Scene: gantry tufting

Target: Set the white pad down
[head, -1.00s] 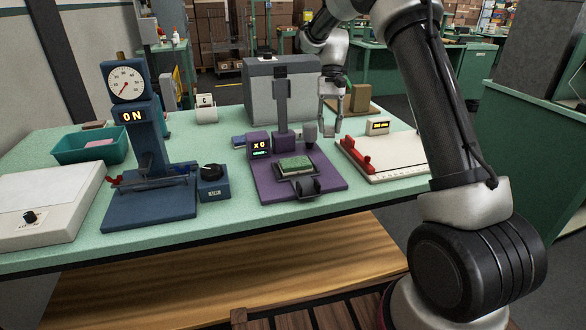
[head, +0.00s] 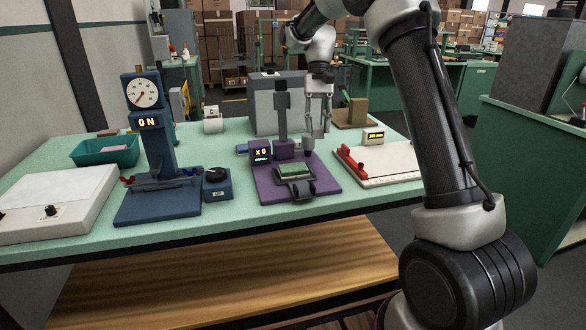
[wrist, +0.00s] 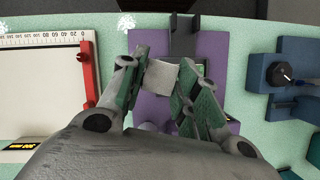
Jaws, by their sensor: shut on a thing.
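The white pad (wrist: 160,75) is a small pale square block in the wrist view, held between the two fingertips of my gripper (wrist: 160,85). In the head view my gripper (head: 318,128) points down over the back right of the purple station (head: 328,196); the pad cannot be made out there. The purple base (wrist: 150,107) lies below the pad in the wrist view. The green block (head: 294,169) sits on the station's front holder, in front of the gripper. In the wrist view the fingers mostly hide that block. I cannot tell how high the pad is above the base.
A ruler board with a red bar (head: 351,159) lies right of the station. A blue knob box (head: 217,184) and a blue dial stand (head: 156,205) stand left. A grey box (head: 262,105) stands behind. Clear green tabletop (head: 228,213) shows at the front edge.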

